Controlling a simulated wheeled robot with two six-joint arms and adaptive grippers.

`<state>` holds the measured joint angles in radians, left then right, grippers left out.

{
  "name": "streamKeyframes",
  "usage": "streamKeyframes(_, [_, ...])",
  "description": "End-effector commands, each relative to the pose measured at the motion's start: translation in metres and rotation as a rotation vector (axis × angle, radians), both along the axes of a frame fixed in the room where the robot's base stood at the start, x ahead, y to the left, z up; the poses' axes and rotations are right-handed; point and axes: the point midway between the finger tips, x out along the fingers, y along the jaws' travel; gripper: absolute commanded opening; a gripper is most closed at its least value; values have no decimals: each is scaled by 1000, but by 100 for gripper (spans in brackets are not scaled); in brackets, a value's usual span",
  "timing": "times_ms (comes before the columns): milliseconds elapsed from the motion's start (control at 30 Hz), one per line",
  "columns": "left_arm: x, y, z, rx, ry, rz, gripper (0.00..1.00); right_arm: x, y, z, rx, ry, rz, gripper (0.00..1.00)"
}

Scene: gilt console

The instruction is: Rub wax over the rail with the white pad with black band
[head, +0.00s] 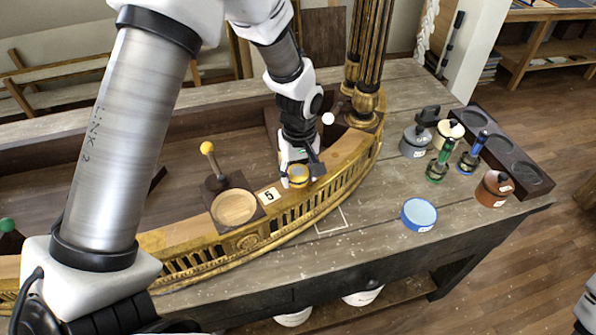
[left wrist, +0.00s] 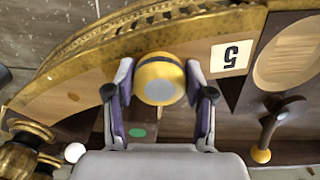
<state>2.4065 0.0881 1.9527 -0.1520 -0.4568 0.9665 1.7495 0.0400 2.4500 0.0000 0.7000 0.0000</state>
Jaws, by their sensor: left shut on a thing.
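The gilt console's curved rail (head: 345,150) has a light wood top and a gold pierced front; it also shows in the left wrist view (left wrist: 60,95). My left gripper (head: 299,176) is over the rail, just right of the white "5" tag (head: 269,196). In the left wrist view, its fingers (left wrist: 159,88) are shut on a round yellow piece (left wrist: 158,60) with a grey disc on it and a dark band. I cannot tell whether this piece touches the rail. I do not clearly make out a white pad with a black band. My right gripper is not in view.
A light-blue round tin (head: 419,214) stands on the bench. Green-handled (head: 438,165) and blue-handled (head: 470,157) tools, a grey pot (head: 414,142), a cream pot (head: 448,131) and a brown pot (head: 494,188) stand near a dark tray (head: 522,172). Gilt columns (head: 366,60) rise at the rail's far end.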

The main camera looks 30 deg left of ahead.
Motion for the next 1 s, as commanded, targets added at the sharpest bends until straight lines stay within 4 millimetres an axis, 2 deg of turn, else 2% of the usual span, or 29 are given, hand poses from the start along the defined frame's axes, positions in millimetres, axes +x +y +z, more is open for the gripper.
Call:
streamKeyframes(100, [1,-1,15,0,-1,-1,26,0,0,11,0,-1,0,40])
streamKeyframes(1000, [4,-5,68,-1,-1,-14,26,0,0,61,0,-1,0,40])
